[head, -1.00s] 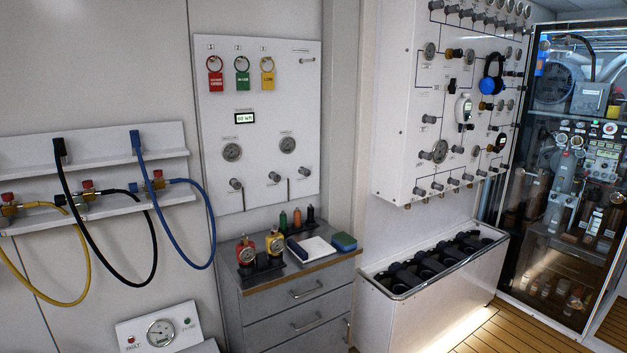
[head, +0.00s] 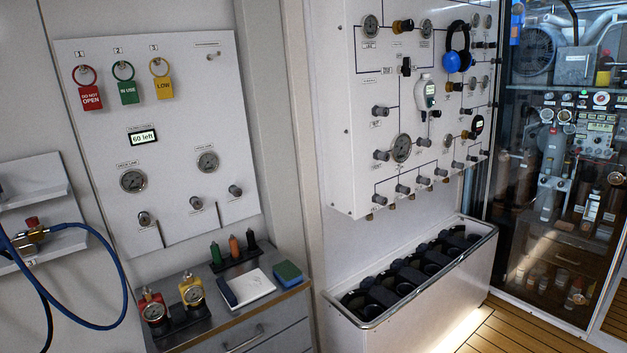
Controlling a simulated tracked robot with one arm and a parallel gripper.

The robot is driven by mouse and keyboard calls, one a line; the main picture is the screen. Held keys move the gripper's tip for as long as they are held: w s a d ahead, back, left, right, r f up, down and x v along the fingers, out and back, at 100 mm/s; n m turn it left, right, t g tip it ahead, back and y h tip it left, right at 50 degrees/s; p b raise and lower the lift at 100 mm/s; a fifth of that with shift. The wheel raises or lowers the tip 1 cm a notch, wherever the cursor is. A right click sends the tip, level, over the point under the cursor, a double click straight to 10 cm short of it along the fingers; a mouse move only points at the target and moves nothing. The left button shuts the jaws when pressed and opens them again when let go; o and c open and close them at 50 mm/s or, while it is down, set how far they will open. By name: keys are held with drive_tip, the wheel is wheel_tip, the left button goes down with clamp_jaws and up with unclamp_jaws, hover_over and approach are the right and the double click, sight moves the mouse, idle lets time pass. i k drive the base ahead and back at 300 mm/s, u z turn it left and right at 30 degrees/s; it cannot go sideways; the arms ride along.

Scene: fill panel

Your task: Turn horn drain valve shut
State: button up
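My gripper is not in view. A white panel (head: 205,105) on the left wall carries two gauges, with three grey knobs below them: a left knob (head: 144,219), a middle knob (head: 196,203) and a right knob (head: 235,190). The labels by these knobs are too small to read, so I cannot tell which is the horn drain valve or how it is set. A larger white panel (head: 355,110) on the right carries several more gauges and knobs, also with unreadable labels.
A red tag (head: 91,97), a green tag (head: 128,92) and a yellow tag (head: 164,88) hang on the left panel above a "60 left" display (head: 143,138). Below stands a grey cabinet (head: 291,318) with small items on top. A white bin (head: 420,315) and a glass-fronted cabinet stand right.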

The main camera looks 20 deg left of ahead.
sight(235, 191)
drive_tip(key=u, duration=0.05)
drive_tip(key=i, duration=1.55)
drive_tip(key=u, duration=0.65)
